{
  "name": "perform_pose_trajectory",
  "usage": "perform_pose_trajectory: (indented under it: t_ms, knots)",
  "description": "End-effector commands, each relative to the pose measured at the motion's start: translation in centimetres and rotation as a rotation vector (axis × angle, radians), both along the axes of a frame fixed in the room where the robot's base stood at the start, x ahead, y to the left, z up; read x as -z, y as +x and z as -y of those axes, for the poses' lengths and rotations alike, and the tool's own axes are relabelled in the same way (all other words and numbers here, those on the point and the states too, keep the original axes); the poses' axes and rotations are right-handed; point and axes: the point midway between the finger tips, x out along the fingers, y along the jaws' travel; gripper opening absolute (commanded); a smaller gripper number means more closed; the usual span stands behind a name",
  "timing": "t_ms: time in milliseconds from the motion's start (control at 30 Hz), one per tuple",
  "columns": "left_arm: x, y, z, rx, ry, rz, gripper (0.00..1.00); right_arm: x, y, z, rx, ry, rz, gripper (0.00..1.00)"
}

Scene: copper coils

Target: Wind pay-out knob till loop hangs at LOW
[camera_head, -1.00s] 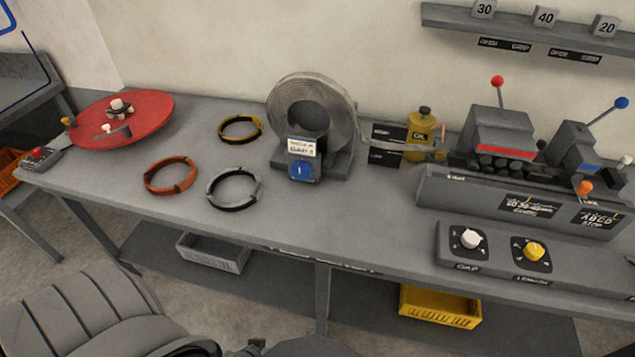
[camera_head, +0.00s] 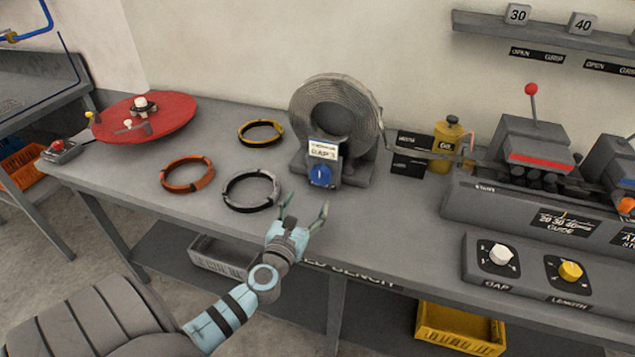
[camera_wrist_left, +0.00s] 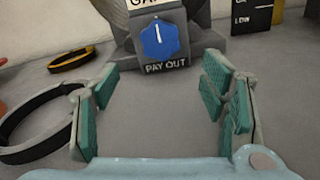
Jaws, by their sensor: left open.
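The blue pay-out knob (camera_head: 320,175) sits on the front of the grey coil stand, and its white mark points about straight up in the left wrist view (camera_wrist_left: 160,40). The metal strip coil (camera_head: 306,97) stands upright above it. The strip (camera_head: 428,144) runs right from the coil, past the dark level plates (camera_head: 411,152), toward the machine. In the wrist view, one plate (camera_wrist_left: 252,15) reads LOW. My left gripper (camera_head: 305,214) is open and empty, in front of and below the knob, apart from it. It also frames the knob in the wrist view (camera_wrist_left: 163,105). My right gripper is not in view.
Orange (camera_head: 187,175), yellow (camera_head: 260,133) and grey (camera_head: 251,190) rings lie on the bench left of the stand. A yellow oil can (camera_head: 446,146) stands behind the strip. The GAP knob (camera_head: 500,254) and LENGTH knob (camera_head: 570,271) are at the right. Bare bench lies before the stand.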

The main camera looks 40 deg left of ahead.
Motion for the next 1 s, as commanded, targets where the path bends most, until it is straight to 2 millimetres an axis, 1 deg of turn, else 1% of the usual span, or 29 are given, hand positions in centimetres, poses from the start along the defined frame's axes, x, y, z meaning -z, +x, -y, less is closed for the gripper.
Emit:
perform_pose_trajectory:
  t_ms: [33,200,300,400,533,767,1000]
  knots:
    - [-0.1,1.2,-0.4,-0.002,0.001,0.002,0.66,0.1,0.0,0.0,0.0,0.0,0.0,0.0]
    - [0.1,4.9,-1.7,-0.001,0.002,0.002,0.66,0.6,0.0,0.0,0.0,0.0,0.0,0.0]
    - [0.1,6.6,-2.3,0.0,0.003,0.001,0.66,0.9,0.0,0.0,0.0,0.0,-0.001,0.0]
    - [0.1,7.8,-2.7,0.0,0.004,0.0,0.66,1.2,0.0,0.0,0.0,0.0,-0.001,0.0]
    - [0.1,8.5,-2.9,0.001,0.004,-0.001,0.66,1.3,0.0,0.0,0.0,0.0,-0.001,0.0]
    - [0.0,8.6,-3.0,0.002,0.004,-0.001,0.66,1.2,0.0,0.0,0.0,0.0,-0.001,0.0]
    - [0.0,8.6,-2.9,0.002,0.004,-0.001,0.27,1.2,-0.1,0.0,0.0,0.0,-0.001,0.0]
